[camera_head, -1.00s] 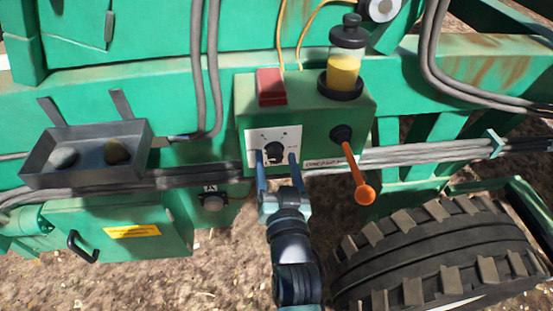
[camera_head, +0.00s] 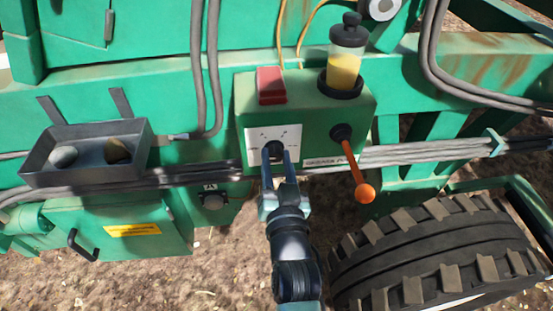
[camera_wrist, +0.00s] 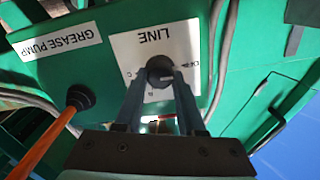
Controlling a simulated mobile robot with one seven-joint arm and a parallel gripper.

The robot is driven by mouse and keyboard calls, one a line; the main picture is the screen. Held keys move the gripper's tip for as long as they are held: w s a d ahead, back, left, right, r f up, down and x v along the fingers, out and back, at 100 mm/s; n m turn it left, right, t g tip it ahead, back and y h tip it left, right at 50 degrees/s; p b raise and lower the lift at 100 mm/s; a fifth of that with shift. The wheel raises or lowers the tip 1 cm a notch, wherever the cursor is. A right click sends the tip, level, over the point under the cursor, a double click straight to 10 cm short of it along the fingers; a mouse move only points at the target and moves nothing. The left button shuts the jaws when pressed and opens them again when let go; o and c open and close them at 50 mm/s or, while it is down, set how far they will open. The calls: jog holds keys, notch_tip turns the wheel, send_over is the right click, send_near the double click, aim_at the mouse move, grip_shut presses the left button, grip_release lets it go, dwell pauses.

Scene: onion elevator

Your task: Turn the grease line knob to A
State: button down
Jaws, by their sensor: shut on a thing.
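The grease line knob (camera_head: 273,147) is a small dark round knob on a white plate (camera_head: 290,135) on the front of a green box. In the wrist view the knob (camera_wrist: 159,71) sits on the plate (camera_wrist: 185,42), whose word LINE appears upside down. Small letters stand around the knob, too small to read surely. A pale mark shows on the knob, but I cannot tell which letter it points at. My gripper (camera_head: 277,154) reaches up from below, its two blue fingers shut on the knob. The fingertips (camera_wrist: 160,76) cover part of the knob.
An orange-ended lever (camera_head: 363,192) sticks out right of the plate. A red block (camera_head: 271,86) and a yellow grease reservoir (camera_head: 344,68) stand on the box. A grey tray (camera_head: 90,152) with stones is left. A large tyre (camera_head: 440,255) is at lower right.

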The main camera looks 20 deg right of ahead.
jog(key=shift+m, duration=0.3)
jog(key=m+p, duration=0.2)
jog(key=m, duration=0.3)
jog(key=shift+d+r+m+p, duration=0.1)
jog(key=shift+m+p, duration=0.25)
jog(key=shift+m, duration=0.05)
jog(key=m+p, duration=0.1)
jog(key=m, duration=0.4)
jog(key=shift+p, duration=0.3)
jog(key=c, duration=0.5)
grip_release()
jog(key=b+v, duration=0.2)
jog(key=v, duration=1.1)
jog(key=shift+b, duration=0.35)
